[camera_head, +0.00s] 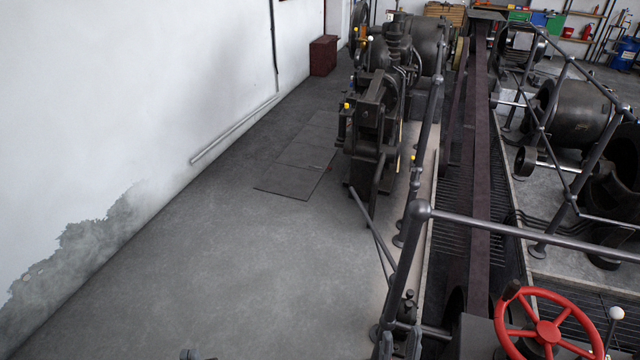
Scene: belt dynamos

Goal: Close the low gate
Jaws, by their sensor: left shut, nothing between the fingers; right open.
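A slanted dark bar frame (373,226), which looks like the low gate, stands out to the left of the dark railing beside the belt pit. It is seen nearly edge-on, and its hinge and latch cannot be made out. My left gripper (190,354) barely shows at the bottom edge, shut and empty, over the grey floor and well apart from the gate. My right gripper (400,345) shows at the bottom, open and empty, beside the near railing; the railing and dark machine parts there make its outline hard to tell.
A railing post with a ball joint (420,210) rises at the centre right. A red handwheel (548,332) stands at the lower right. A long belt (481,180) runs through the pit. A dark machine (375,120) stands beyond. The grey floor (230,270) at left is clear.

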